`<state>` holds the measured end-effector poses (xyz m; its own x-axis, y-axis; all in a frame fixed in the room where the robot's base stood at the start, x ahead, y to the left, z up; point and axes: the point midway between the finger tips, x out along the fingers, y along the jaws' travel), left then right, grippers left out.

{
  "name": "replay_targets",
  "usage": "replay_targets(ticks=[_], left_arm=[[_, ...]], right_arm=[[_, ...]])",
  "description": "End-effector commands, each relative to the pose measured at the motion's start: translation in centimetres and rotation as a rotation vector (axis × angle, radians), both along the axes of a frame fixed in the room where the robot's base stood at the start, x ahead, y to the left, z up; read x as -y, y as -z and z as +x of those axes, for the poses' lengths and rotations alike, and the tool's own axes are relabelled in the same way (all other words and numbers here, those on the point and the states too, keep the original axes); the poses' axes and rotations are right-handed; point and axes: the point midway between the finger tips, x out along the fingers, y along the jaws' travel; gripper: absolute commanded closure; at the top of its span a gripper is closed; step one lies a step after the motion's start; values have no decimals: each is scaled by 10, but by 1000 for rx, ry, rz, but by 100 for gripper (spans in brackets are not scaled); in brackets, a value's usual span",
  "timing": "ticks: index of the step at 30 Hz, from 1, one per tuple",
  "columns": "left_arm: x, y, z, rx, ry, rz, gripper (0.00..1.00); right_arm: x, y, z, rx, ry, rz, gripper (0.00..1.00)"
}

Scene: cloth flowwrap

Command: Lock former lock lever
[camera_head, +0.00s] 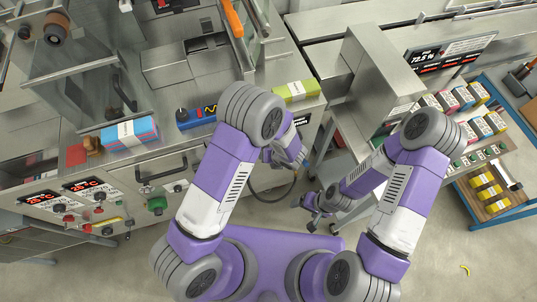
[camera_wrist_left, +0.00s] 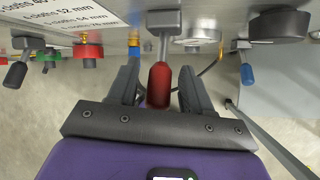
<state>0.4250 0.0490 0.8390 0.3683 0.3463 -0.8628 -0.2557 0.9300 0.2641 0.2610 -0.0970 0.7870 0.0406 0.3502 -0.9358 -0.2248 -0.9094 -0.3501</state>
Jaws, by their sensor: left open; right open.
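A lever with a red grip (camera_wrist_left: 159,84) hangs on a metal stem from the machine panel in the left wrist view. It is the likely lock lever, though I see no label naming it. My left gripper (camera_wrist_left: 158,78) is open, with one dark finger on each side of the red grip; I cannot tell whether they touch it. In the head view my left gripper (camera_head: 290,152) is at the machine's right edge, and the lever is hidden there. My right gripper (camera_head: 314,208) is open and empty over the floor near a cart leg.
Blue-handled (camera_wrist_left: 247,74) and black-handled (camera_wrist_left: 16,73) levers, a red knob (camera_wrist_left: 88,51) and a dark knob (camera_wrist_left: 279,25) flank the red lever. A green pack (camera_head: 296,91) and a blue pack (camera_head: 130,133) lie on the machine. A blue-framed cart (camera_head: 497,217) stands right.

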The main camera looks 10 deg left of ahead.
Motion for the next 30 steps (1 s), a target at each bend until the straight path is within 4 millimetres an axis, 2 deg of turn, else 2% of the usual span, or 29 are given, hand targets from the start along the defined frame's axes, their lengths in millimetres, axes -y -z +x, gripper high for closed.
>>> replay_targets(ticks=[4, 10, 30], left_arm=[[10, -26, -10, 2, 2, -2, 50], [18, -46, -20, 0, 2, -1, 50], [20, -50, -22, -2, 0, 0, 50]], right_arm=[[0, -6, 0, 0, 0, 0, 16], [0, -9, 0, 0, 0, 0, 16], [0, -9, 0, 0, 0, 0, 16]])
